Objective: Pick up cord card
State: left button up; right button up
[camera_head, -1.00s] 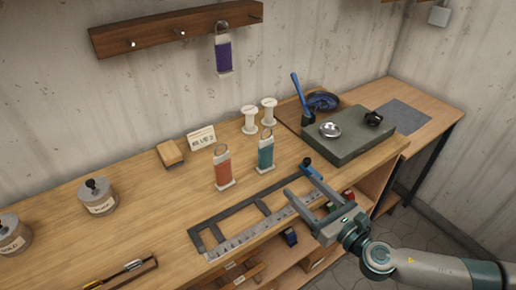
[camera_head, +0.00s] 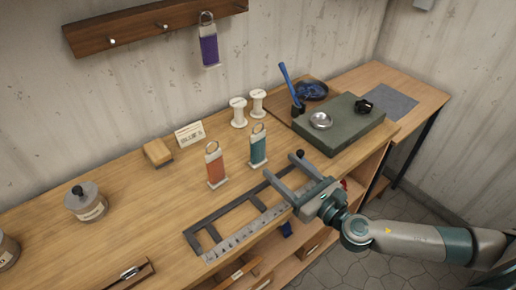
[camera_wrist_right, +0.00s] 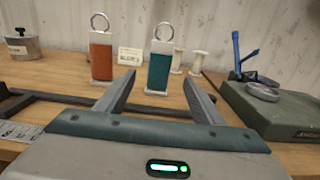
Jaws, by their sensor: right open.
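A teal cord card (camera_head: 258,146) with a ring on top stands upright on the bench. An orange cord card (camera_head: 215,166) stands to its left. A purple cord card (camera_head: 209,46) hangs from the wall rail. My right gripper (camera_head: 284,172) is open and empty, in front of the teal card and apart from it. In the right wrist view the teal card (camera_wrist_right: 158,70) appears between the open fingers (camera_wrist_right: 158,90), beyond their tips. The orange card (camera_wrist_right: 101,60) is left of the left finger there. My left gripper is not in view.
A grey ruler frame (camera_head: 236,238) lies along the bench front, partly under my right gripper. A green slab (camera_head: 340,135) with a metal dish (camera_head: 320,121) is to the right. White spools (camera_head: 238,112) stand behind the cards, near a sign (camera_head: 189,134) and wooden block (camera_head: 157,152).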

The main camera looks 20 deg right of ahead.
aim_at(261, 149)
jog(key=p+x, duration=0.3)
jog(key=x, duration=0.6)
jog(key=shift+w+a, duration=0.1)
jog(key=shift+w, duration=0.15)
jog(key=shift+w+a, duration=0.1)
jog(key=shift+w, duration=0.2)
jog(key=shift+w+a, duration=0.1)
jog(key=shift+w, duration=0.1)
jog(key=p+x, duration=0.2)
jog(key=x, duration=0.1)
jog(key=shift+w+a, duration=0.15)
jog(key=shift+w, duration=0.2)
jog(key=shift+w+a+f, duration=0.15)
jog(key=shift+w, duration=0.35)
